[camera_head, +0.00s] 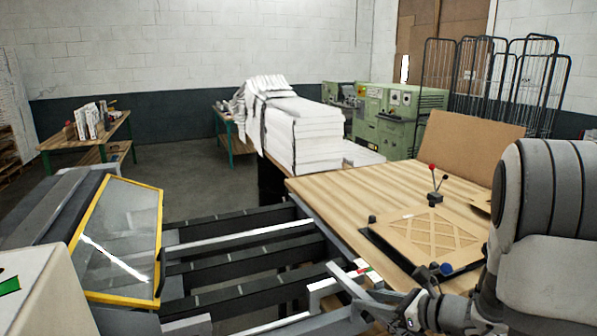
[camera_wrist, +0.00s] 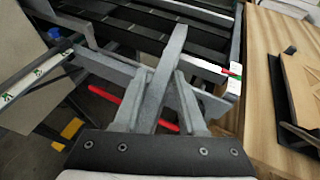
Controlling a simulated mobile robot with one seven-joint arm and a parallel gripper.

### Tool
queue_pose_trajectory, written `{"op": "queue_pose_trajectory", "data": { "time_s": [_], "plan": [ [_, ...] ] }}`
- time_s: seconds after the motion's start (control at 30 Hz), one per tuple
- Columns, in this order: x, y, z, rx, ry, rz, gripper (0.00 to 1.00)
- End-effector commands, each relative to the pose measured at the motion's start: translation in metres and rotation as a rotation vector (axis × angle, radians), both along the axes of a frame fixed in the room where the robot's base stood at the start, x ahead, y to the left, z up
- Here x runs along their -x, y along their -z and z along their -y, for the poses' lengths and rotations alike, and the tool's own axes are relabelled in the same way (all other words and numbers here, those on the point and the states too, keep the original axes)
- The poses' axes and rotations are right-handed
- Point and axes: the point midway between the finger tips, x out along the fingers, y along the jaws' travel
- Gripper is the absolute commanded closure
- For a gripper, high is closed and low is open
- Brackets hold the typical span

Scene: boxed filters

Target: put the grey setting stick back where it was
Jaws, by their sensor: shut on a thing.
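My gripper (camera_head: 378,300) is low at the front of the head view, beside the near left edge of the wooden table (camera_head: 340,185). It is shut on the grey setting stick (camera_head: 345,281), which points up and left from the fingers. In the wrist view my gripper (camera_wrist: 160,103) has the stick (camera_wrist: 166,66) between its two grey fingers, tilted slightly right. The stick's far end overlaps the black rails in the picture; whether it touches anything there I cannot tell. Its lower end is hidden by the gripper.
A white block with red and green marks (camera_wrist: 231,82) is close to the stick's right. Black rails (camera_head: 235,265) run left to a yellow-framed glass guard (camera_head: 120,240). White stacks (camera_head: 300,140) stand behind.

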Motion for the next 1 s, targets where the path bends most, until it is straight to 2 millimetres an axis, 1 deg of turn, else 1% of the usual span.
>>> {"op": "queue_pose_trajectory", "data": {
  "time_s": [0.07, 0.17, 0.3, 0.4, 0.5, 0.6, 0.7, 1.0],
  "plan": [
    [0.0, 0.0, 0.0, -0.001, 0.0, 0.001, 1.0],
    [-0.002, 0.022, -0.011, -0.005, 0.064, -0.009, 1.0],
    [-0.002, 0.048, -0.015, -0.003, 0.16, -0.009, 1.0],
    [0.001, 0.064, -0.016, -0.002, 0.213, -0.008, 1.0],
    [0.003, 0.076, -0.017, -0.002, 0.252, -0.005, 1.0],
    [0.005, 0.083, -0.016, -0.002, 0.279, -0.003, 1.0],
    [0.006, 0.086, -0.016, 0.0, 0.289, 0.0, 1.0],
    [0.006, 0.086, -0.016, 0.0, 0.291, 0.001, 1.0]
  ]
}}
